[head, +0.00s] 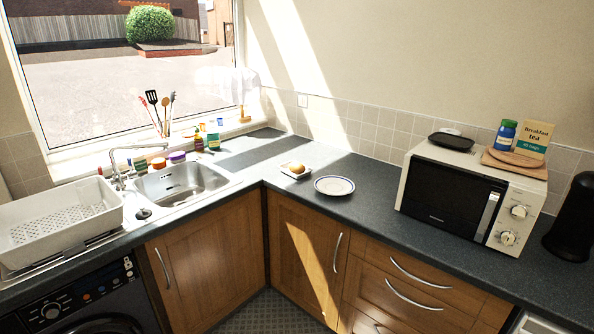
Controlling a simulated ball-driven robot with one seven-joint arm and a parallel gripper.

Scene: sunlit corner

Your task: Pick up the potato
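A small yellow-brown rounded thing, which looks like the potato (297,168), sits on a small pale dish or board (288,174) on the dark counter, near the inner corner. Sunlight falls around it. A white plate with a dark rim (334,186) lies just to its right, apart from it. My gripper does not show in the head view.
A steel sink (182,184) with a tap and a white dish rack (60,220) are at left. A microwave (470,195) stands on the right counter, with a black appliance (575,218) beyond it. Counter behind the potato is mostly clear.

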